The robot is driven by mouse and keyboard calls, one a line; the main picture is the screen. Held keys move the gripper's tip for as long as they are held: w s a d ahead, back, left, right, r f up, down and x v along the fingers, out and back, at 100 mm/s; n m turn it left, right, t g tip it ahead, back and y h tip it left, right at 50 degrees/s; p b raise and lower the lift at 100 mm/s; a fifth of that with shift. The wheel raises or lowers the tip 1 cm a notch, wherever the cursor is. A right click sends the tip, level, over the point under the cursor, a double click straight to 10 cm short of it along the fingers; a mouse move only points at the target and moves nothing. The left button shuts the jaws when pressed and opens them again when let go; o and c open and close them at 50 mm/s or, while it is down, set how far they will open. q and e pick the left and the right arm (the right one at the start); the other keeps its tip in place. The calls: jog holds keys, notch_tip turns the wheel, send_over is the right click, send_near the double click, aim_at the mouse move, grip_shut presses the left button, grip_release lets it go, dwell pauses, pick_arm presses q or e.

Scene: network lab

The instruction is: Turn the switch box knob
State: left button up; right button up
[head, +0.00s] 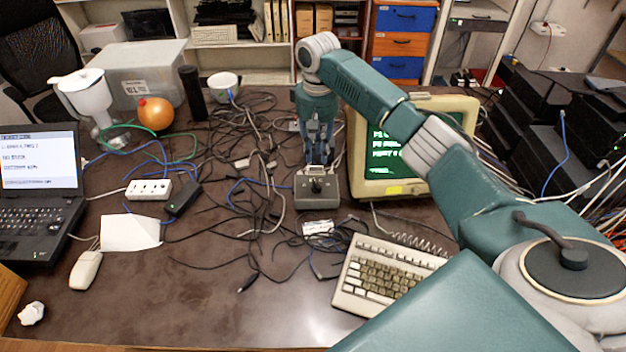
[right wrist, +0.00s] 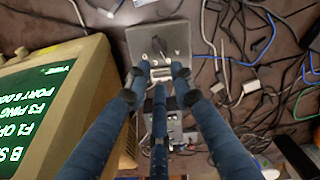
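The grey switch box (head: 316,196) stands on the desk just left of the CRT monitor, with a small dark knob (head: 316,184) on its top. In the right wrist view the box (right wrist: 186,36) lies just beyond the fingertips, and its dark knob (right wrist: 158,46) shows near the middle of its face. My right gripper (head: 319,160) hangs down just behind and above the box. In the right wrist view its blue fingers (right wrist: 160,78) are spread apart with nothing held between them. Whether a fingertip touches the box is hard to tell. My left gripper is in neither view.
The CRT monitor (head: 402,178) stands right beside the box, with a beige keyboard (head: 385,275) in front. Tangled black cables (head: 255,200) lie to the left. A power strip (head: 149,189) and laptop (head: 38,215) are farther left. The front middle desk is mostly clear.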

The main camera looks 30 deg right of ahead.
aim_at(316, 186)
notch_tip(316, 186, down, 9)
jog(key=shift+s+f+p, duration=0.1)
jog(key=shift+s+p, duration=0.05)
jog(key=shift+p, duration=0.5)
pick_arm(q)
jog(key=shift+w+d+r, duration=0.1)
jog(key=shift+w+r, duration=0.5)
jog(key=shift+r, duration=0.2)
pick_arm(e)
jog(key=shift+s+f, duration=0.1)
jog(key=shift+f, duration=0.35)
grip_shut()
